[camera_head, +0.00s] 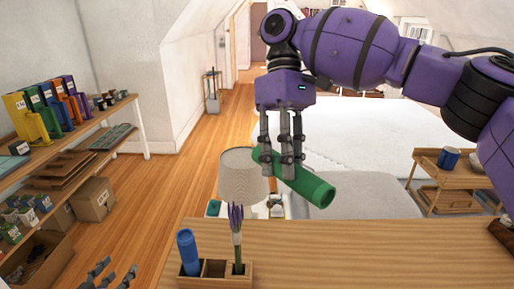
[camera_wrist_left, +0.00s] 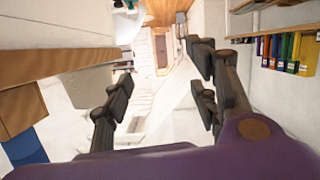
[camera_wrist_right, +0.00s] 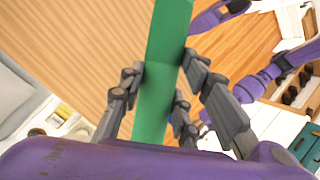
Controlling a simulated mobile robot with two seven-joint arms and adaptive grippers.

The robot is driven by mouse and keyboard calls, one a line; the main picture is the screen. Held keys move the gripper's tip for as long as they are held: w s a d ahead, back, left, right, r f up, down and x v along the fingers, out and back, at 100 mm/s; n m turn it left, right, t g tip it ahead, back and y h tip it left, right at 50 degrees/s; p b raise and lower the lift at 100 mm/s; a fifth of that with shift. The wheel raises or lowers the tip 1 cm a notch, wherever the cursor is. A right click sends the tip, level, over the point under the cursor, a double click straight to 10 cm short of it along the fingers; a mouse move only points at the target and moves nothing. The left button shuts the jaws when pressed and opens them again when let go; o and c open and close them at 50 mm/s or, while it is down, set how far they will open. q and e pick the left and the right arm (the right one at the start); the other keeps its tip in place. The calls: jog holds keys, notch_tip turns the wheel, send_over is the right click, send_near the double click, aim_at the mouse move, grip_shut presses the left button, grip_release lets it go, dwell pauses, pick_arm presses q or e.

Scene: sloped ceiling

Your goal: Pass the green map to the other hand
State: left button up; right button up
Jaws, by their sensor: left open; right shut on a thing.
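The green map (camera_head: 311,187) is a rolled tube. My right gripper (camera_head: 282,158) is shut on it and holds it tilted in the air above the far edge of the table. The right wrist view shows the map (camera_wrist_right: 160,88) between the fingers of my right gripper (camera_wrist_right: 160,92). My left gripper (camera_head: 112,274) is low at the bottom left of the head view, left of the table, with only its fingertips showing. In the left wrist view my left gripper (camera_wrist_left: 165,80) is open and empty. The map is apart from it.
A wooden table (camera_head: 370,250) is in front, with a wooden holder (camera_head: 215,282) carrying a blue roll (camera_head: 188,252) and a lavender stem (camera_head: 236,225). A lamp (camera_head: 243,175) stands behind. Shelves (camera_head: 75,165) line the left wall. The table's middle is clear.

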pick_arm(q)
jog(key=w+d+r+m+t+h, duration=0.2)
jog(key=w+d+r+m, duration=0.15)
jog(key=r, duration=0.35)
jog(key=w+d+r+m+t+h, duration=0.1)
jog(key=w+d+r+m, duration=0.2)
jog(key=r, duration=0.4)
jog(key=d+r+m+h, duration=0.6)
jog(key=d+r+m, duration=0.1)
jog(key=r, duration=0.3)
jog(key=d+r+m+h, duration=0.5)
jog(key=d+r+m, duration=0.2)
jog(key=r, duration=0.3)
jog(key=s+d+r+m+g+h, duration=0.4)
jog(key=s+d+r+m+g, duration=0.4)
jog(key=m, duration=0.4)
jog(key=s+d+r+m+g+h, duration=0.3)
jog(key=s+d+r+m+g, duration=0.25)
jog(key=d+m+g, duration=0.4)
jog(key=m+t+y, duration=0.4)
jog(key=m+y, duration=1.1)
jog(key=m, duration=0.9)
send_near(298, 180)
jog(key=shift+t, duration=0.25)
jog(key=x, duration=1)
jog(key=shift+s+f, duration=0.15)
